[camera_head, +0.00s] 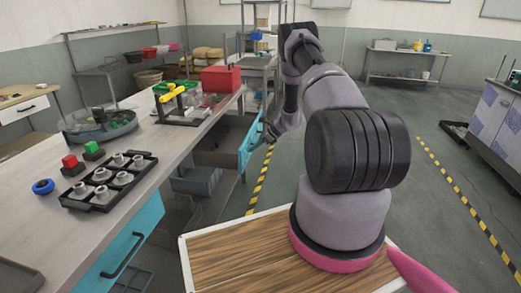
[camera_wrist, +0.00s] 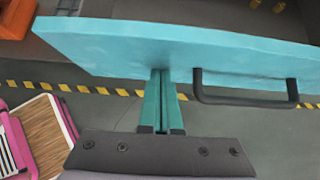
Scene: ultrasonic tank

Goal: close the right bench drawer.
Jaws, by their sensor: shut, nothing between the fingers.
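The open bench drawer has a light-blue front (camera_head: 249,146) and stands pulled out from the far part of the bench in the head view. In the wrist view the blue drawer front (camera_wrist: 110,48) spans the top, with its dark bar handle (camera_wrist: 245,101) to the right of my fingers. My gripper (camera_wrist: 161,73) is shut and empty, its teal fingertips at the lower edge of the front, left of the handle. I cannot tell whether they touch it. In the head view my arm hides part of the gripper beside the drawer front.
A second blue drawer (camera_head: 128,250) with a dark handle is in the near part of the bench (camera_head: 55,170). A grey bin (camera_head: 196,180) sits below the bench. Yellow-black floor tape (camera_head: 260,180) runs past the drawer. The floor on the right is mostly clear.

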